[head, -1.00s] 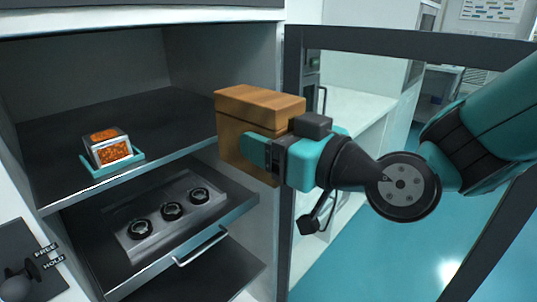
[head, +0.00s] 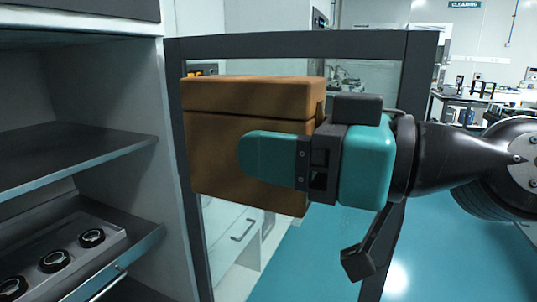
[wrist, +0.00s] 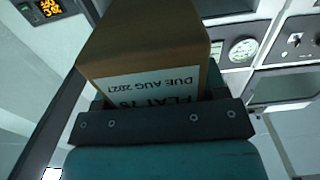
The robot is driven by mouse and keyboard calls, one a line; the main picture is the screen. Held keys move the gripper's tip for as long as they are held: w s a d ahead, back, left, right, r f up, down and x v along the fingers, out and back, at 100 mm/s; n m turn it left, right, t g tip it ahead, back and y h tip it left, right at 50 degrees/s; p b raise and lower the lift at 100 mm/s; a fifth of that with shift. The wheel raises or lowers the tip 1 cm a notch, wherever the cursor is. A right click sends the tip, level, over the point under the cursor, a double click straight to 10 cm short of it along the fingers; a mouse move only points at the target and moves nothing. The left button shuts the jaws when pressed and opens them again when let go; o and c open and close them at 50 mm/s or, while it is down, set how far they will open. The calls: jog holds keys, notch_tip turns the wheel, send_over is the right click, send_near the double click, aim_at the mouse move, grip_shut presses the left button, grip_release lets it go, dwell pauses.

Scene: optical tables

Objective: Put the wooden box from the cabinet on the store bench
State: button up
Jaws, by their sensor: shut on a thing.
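The wooden box (head: 215,150) is brown with a seam below its lid. My gripper (head: 270,158) is shut on it and holds it in the air, outside the cabinet, in front of the open door frame. In the wrist view the box (wrist: 145,45) carries a white label reading "FLAT 76" and "DUE AUG 2027", upside down in the picture. The cabinet (head: 75,150) stands open at the left, with its shelf bare where it shows. I cannot identify the store bench for certain.
The cabinet door (head: 290,45), a dark frame with a clear pane, stands open behind the box. A lower pull-out shelf (head: 140,245) holds black round parts. A bench (head: 475,98) with equipment is far right. Blue floor (head: 320,265) is clear.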

notch_tip(320, 180, up, 12)
jog(key=p, duration=1)
jog(key=shift+r+p, duration=0.1)
jog(key=shift+p, duration=0.3)
jog(key=shift+w, duration=0.1)
